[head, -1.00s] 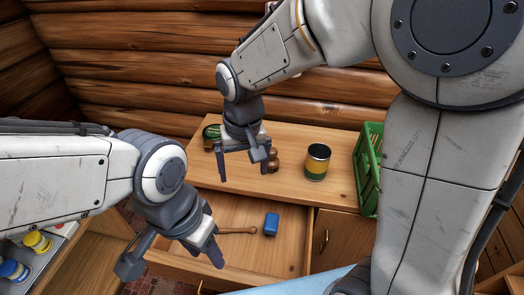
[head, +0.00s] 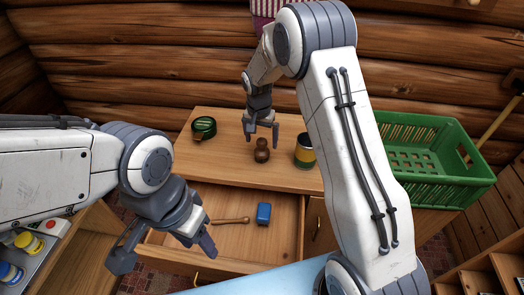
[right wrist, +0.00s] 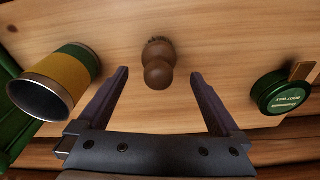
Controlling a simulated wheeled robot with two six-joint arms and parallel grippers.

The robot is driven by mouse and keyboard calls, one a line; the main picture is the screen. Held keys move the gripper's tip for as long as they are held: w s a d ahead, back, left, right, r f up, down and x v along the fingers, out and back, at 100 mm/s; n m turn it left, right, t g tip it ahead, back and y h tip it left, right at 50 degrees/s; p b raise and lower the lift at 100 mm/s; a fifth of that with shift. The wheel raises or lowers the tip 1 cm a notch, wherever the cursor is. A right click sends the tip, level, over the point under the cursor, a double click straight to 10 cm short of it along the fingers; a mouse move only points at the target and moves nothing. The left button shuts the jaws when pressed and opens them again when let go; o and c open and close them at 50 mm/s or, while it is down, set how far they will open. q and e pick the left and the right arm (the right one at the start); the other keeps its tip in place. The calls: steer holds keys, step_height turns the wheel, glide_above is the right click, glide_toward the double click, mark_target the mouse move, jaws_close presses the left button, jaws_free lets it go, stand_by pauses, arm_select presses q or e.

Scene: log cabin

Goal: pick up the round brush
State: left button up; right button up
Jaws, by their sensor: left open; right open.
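The round brush (head: 262,152) is a dark brown knobbed piece standing on the wooden cabinet top. In the right wrist view the brush (right wrist: 158,68) shows its rounded knob towards me and short bristles at its base. My right gripper (head: 262,140) is open above the brush. In the right wrist view the brush lies between the lines of the two fingers of the right gripper (right wrist: 160,76), slightly beyond their tips, with nothing gripped. My left gripper (head: 165,252) is open and empty, low at the left in front of the open drawer.
A tin with a yellow band (head: 305,152) stands just right of the brush. A round green tin (head: 204,127) is at the left. A green crate (head: 440,195) is at the right. The open drawer (head: 285,235) holds a wooden stick (head: 232,220) and a blue block (head: 264,213).

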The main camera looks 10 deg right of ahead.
mark_target(262, 147)
step_height(262, 147, down, 4)
steer(key=shift+f+p, duration=0.1)
steer(key=shift+p, duration=0.2)
steer(key=c, duration=1.4)
